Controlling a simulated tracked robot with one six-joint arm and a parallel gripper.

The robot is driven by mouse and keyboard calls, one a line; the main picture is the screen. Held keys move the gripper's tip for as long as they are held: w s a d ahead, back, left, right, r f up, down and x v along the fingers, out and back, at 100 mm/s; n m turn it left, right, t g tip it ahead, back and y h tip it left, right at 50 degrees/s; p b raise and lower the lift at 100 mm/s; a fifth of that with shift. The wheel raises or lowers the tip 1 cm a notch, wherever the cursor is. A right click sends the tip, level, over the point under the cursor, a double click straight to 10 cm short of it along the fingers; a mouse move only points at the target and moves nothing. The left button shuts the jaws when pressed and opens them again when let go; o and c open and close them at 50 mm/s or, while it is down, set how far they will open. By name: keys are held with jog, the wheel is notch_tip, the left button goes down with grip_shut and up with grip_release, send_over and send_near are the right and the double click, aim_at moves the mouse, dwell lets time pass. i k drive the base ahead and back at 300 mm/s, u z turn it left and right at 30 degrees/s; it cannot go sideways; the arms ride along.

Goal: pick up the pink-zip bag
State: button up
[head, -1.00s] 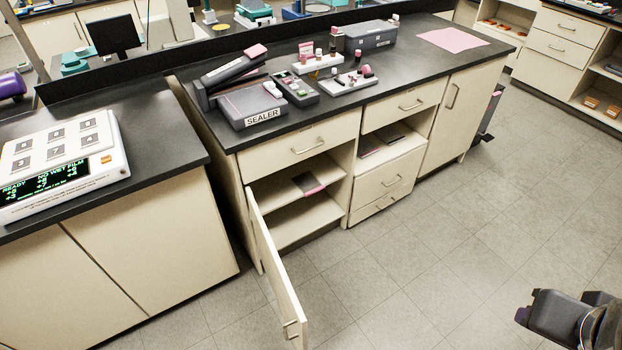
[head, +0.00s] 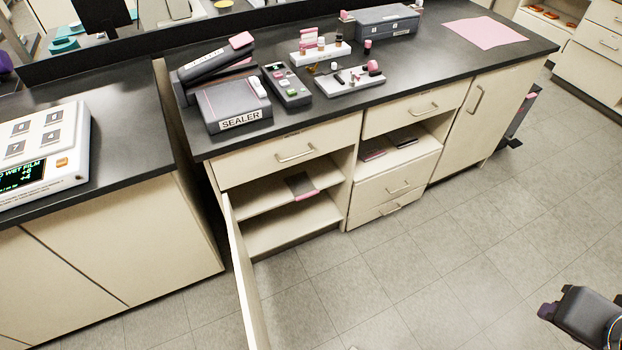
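The bag (head: 299,184) is a flat, dark grey item with a pink strip along its front edge. It lies on the upper inner shelf of the open cabinet, and its pink edge reaches the shelf's front.
The cabinet door (head: 245,275) stands open towards me at the left of the opening. A drawer (head: 295,153) is shut above the shelf. The sealer (head: 232,105) and small items stand on the black worktop. Another open shelf (head: 405,148) holds dark flat items. The floor (head: 400,270) in front is clear.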

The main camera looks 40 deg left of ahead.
aim_at(302, 188)
jog(key=i, duration=2.6)
jog(key=u, duration=2.8)
